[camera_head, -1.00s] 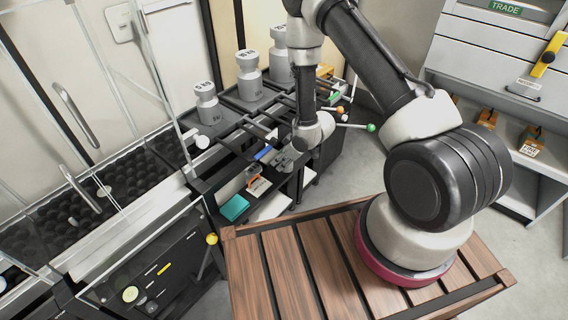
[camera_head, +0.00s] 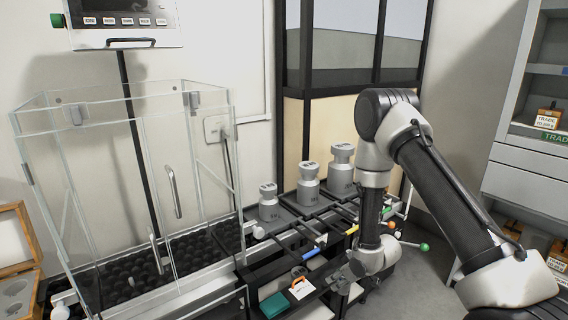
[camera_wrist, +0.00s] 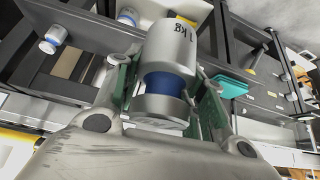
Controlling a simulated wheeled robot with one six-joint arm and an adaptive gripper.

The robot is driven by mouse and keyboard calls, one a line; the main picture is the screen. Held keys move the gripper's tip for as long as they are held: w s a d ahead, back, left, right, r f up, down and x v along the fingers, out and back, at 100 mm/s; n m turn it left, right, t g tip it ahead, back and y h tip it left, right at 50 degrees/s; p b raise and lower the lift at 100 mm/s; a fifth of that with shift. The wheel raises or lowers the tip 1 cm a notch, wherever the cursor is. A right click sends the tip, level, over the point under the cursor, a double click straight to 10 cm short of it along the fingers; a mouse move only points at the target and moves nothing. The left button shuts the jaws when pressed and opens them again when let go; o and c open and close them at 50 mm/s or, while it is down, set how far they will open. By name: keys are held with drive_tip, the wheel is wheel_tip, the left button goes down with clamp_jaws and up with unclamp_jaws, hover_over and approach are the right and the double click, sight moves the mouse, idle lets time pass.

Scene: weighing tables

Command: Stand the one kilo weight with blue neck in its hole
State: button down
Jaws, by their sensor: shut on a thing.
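The one kilo weight (camera_wrist: 168,52) is a grey metal cylinder marked 1 kg with a blue neck. In the wrist view my gripper (camera_wrist: 165,88) is shut on it, one finger on each side. In the head view my gripper (camera_head: 342,276) is low beside the dark rack, and the weight in it cannot be made out. A wooden case (camera_head: 36,285) with round holes stands at the left edge of the head view, cut off by the frame. I cannot tell which hole fits the weight.
Several large grey weights, such as this one (camera_head: 268,204), stand on the rack's top. A glass-walled enclosure (camera_head: 105,190) stands between the case and the rack. A teal block (camera_head: 273,305) lies on a lower shelf. Two other blue-necked weights, one here (camera_wrist: 53,40), show in the wrist view.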

drive_tip(key=d+r+m+h, duration=0.1)
drive_tip(key=d+r+m, duration=0.1)
drive_tip(key=r, duration=0.4)
drive_tip(key=s+d+r+m+t+h, duration=0.1)
drive_tip(key=d+r+m, duration=0.2)
drive_tip(key=r, duration=0.3)
drive_tip(key=s+d+r+m+h, duration=0.1)
drive_tip(key=d+r+m+h, duration=0.1)
drive_tip(key=d+r, duration=0.2)
wheel_tip(320, 180, up, 2)
drive_tip(key=shift+d+r+m, duration=0.1)
drive_tip(key=shift+d+m, duration=0.05)
drive_tip(key=shift+m, duration=0.25)
